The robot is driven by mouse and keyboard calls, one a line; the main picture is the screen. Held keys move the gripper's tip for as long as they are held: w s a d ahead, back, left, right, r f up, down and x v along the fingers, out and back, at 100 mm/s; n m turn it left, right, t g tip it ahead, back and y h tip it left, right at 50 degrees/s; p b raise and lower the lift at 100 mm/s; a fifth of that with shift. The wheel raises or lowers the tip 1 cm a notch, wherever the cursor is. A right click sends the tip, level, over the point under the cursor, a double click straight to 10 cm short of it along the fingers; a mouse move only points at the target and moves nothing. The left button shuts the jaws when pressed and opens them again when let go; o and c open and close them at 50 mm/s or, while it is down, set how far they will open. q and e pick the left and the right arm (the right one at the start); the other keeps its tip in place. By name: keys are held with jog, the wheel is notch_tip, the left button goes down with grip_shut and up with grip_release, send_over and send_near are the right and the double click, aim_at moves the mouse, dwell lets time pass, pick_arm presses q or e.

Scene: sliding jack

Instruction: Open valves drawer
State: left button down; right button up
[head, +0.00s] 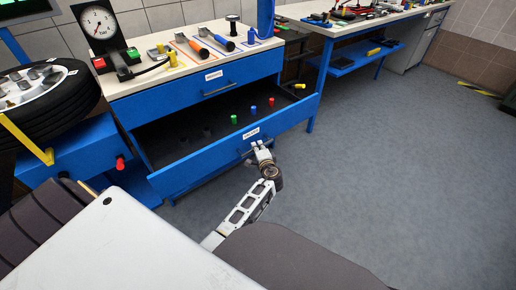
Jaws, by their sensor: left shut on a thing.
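A blue drawer (205,168) with a white label (251,133) stands pulled out of the blue workbench cabinet. The label's print is too small to read surely. Its dark inside holds small green and red upright pieces (253,110), a yellow piece (299,86) at the right, and dim pieces at the left. My left gripper (259,149) is at the drawer's front, shut on the drawer handle (249,151) below the label. The fingers partly hide the handle. My right gripper is not in view.
A shut upper drawer (187,92) is above the open one. Tools lie on the cabinet top (150,88), beside a pressure gauge (99,24). A tyre (42,84) is at the left. The grey floor (370,165) at the right is clear.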

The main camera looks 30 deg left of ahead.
pick_arm(q)
jog(key=c, duration=1.5)
grip_release()
jog(key=shift+o, duration=0.2)
jog(key=shift+r, duration=0.1)
